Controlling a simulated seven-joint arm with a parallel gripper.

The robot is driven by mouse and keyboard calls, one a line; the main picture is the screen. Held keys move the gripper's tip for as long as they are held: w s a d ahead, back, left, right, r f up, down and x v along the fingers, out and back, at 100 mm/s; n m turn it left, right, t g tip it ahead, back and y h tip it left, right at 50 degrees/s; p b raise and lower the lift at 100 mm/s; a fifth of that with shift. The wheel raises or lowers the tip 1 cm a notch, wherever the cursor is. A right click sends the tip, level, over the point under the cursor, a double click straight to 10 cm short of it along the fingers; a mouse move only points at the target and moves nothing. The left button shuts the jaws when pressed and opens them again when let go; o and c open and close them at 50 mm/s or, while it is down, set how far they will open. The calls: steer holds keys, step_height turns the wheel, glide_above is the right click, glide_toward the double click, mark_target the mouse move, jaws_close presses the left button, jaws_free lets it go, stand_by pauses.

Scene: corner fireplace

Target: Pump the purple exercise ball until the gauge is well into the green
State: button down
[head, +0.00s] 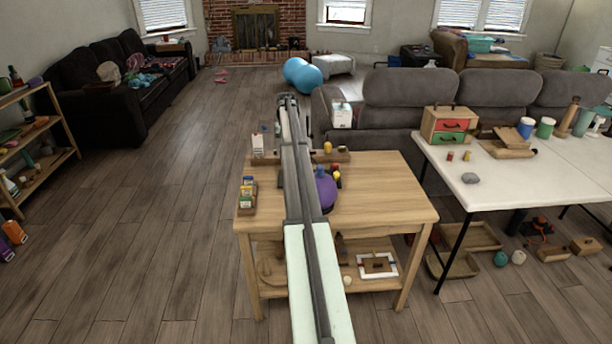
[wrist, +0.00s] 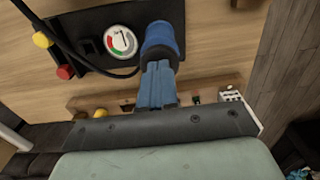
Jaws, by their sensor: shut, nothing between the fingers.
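The purple exercise ball (head: 326,190) sits on the wooden table, partly hidden behind my arm in the head view. It does not show in the wrist view. A round gauge (wrist: 120,41) with a white face and red and green bands sits on a black base (wrist: 88,28); its needle is too small to read surely. A pump handle cannot be made out.
A yellow knob (wrist: 42,40) and a red knob (wrist: 65,72) sit at the base's edge, with a black hose. A wooden rail (wrist: 205,90) runs along the table edge. A small rack (head: 247,195) stands at the table's left. A white table (head: 530,175) stands right.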

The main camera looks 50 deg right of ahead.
steer(key=shift+f, duration=0.3)
steer(key=shift+r, duration=3.3)
